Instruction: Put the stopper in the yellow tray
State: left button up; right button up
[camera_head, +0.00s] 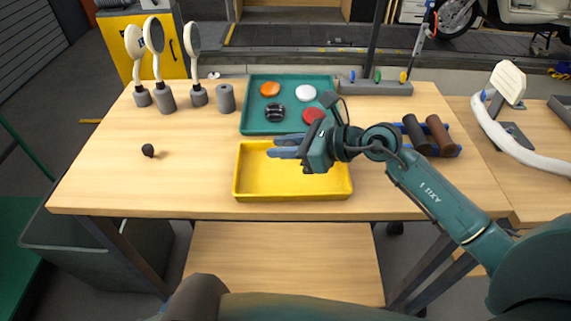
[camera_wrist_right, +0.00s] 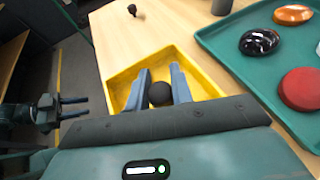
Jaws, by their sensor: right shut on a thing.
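My right gripper (camera_head: 275,147) is over the yellow tray (camera_head: 250,188), coming in from the right. In the right wrist view its two blue-grey fingers (camera_wrist_right: 160,88) are shut on a dark round stopper (camera_wrist_right: 159,94). The yellow tray (camera_wrist_right: 120,80) lies beneath them. In the head view the held stopper is hidden by the gripper. A second small black stopper (camera_head: 148,150) lies on the table left of the tray, and also shows in the right wrist view (camera_wrist_right: 132,10). My left gripper (camera_wrist_right: 80,108) shows at the left of the right wrist view, open and empty.
A green tray (camera_head: 248,124) with several coloured round pieces stands behind the yellow tray. Round paddles (camera_head: 154,36) on stands and a grey cylinder (camera_head: 226,99) are at back left. A blue rack (camera_head: 447,153) with dark cylinders is at right. The front left table is clear.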

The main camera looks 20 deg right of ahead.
aim_at(284, 171)
jog(key=shift+f, duration=2.45)
jog(key=shift+f, duration=0.15)
jog(key=o, duration=0.9)
jog(key=shift+r, duration=0.2)
jog(key=b+v, duration=0.2)
jog(key=v, duration=0.9)
jog(key=shift+d+f, duration=0.1)
jog(key=shift+d, duration=0.05)
jog(key=shift+s+d+r, duration=0.2)
jog(key=shift+d+r, duration=0.05)
jog(key=shift+r, duration=0.05)
